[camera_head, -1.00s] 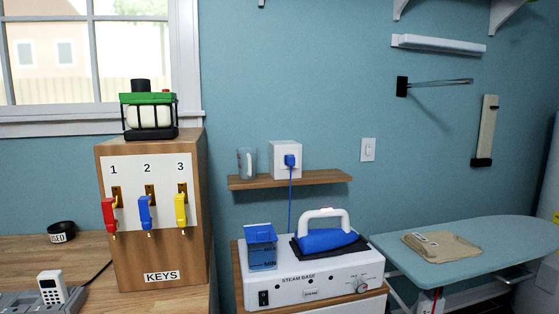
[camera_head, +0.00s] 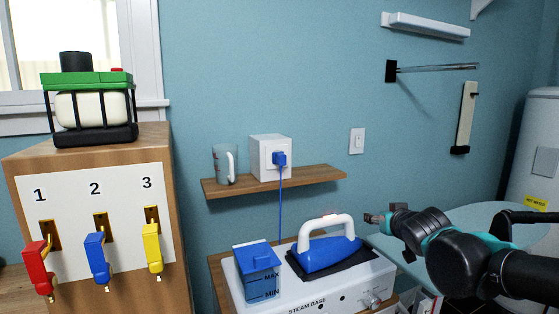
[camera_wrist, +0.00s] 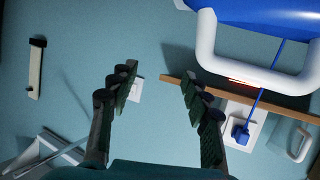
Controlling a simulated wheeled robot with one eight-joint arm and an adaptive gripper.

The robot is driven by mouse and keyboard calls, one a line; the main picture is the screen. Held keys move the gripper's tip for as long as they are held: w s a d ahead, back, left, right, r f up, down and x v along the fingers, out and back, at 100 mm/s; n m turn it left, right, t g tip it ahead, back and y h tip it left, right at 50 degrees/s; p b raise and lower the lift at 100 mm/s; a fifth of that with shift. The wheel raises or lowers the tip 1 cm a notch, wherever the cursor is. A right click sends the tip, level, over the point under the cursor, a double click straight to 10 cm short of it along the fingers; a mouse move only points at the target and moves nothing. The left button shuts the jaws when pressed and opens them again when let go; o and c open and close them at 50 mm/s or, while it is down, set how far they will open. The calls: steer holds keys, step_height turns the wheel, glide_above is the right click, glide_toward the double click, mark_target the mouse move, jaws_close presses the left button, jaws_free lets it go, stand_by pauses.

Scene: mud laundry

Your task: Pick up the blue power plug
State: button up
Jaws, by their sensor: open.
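The blue power plug (camera_head: 279,159) sits in the front of a white outlet box (camera_head: 264,158) on the wooden wall shelf. Its blue cord hangs straight down behind the steam base. The plug also shows at the lower right of the wrist view (camera_wrist: 240,134), in its white socket. My gripper (camera_head: 372,218) is to the right of the plug and lower in the head view, near the iron's white handle. In the wrist view my gripper (camera_wrist: 158,92) has its two fingers wide apart with nothing between them; the plug lies outside them.
A blue iron (camera_head: 329,253) with a white handle (camera_head: 327,222) stands on the steam base (camera_head: 330,295), beside a blue water tank (camera_head: 258,272). A glass mug (camera_head: 224,165) is left of the outlet box. The wall right of the box is clear up to the light switch (camera_head: 357,141).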

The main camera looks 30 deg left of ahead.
steer(key=s+a+r+n+y, duration=0.35)
steer(key=a+r, duration=0.45)
steer(key=a, duration=0.3)
steer(key=n+g+y, duration=0.1)
steer(key=y, duration=0.3)
glide_toward(283, 156)
steer(key=x, duration=0.4)
steer(key=shift+w+d+f, duration=0.1)
steer(key=shift+w, duration=0.05)
steer(key=shift+x, duration=3.1)
jaws_close()
